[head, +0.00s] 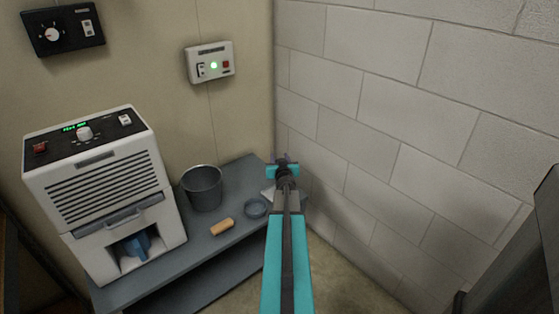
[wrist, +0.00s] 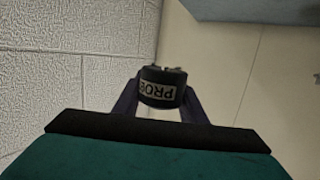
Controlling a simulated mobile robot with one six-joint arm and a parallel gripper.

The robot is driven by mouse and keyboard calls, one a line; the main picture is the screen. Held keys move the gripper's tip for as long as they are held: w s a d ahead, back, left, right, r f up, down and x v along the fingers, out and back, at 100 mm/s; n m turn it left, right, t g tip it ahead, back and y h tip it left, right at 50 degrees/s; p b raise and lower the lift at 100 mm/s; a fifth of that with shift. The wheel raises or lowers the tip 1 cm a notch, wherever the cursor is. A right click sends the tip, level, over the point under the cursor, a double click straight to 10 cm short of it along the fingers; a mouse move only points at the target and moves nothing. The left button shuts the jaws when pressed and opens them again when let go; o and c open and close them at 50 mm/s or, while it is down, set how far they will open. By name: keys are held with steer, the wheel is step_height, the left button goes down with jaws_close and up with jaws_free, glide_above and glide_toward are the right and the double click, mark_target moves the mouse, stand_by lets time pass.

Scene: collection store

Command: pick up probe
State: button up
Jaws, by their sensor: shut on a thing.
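The probe (wrist: 162,86) is a dark, rounded piece with a pale label whose letters appear upside down, partly readable as "PROB". In the wrist view it sits between the two dark fingers of my gripper (wrist: 160,100), which is shut on it. In the head view my gripper (head: 283,163) is at the end of my teal arm, near the wall corner above the right end of the shelf. My arm and gripper hide most of the probe there.
A grey shelf (head: 224,242) holds a white dehumidifier-like machine (head: 108,190), a dark bucket (head: 203,188), a tan block (head: 222,227) and a round dark dish (head: 256,208). A block wall (head: 400,110) stands close on the right. Control boxes (head: 210,62) hang on the back wall.

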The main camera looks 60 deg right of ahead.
step_height(320, 180, up, 14)
steer(key=p, duration=1)
steer(key=shift+f+p, duration=0.25)
steer(key=shift+p, duration=0.15)
stand_by(0.3)
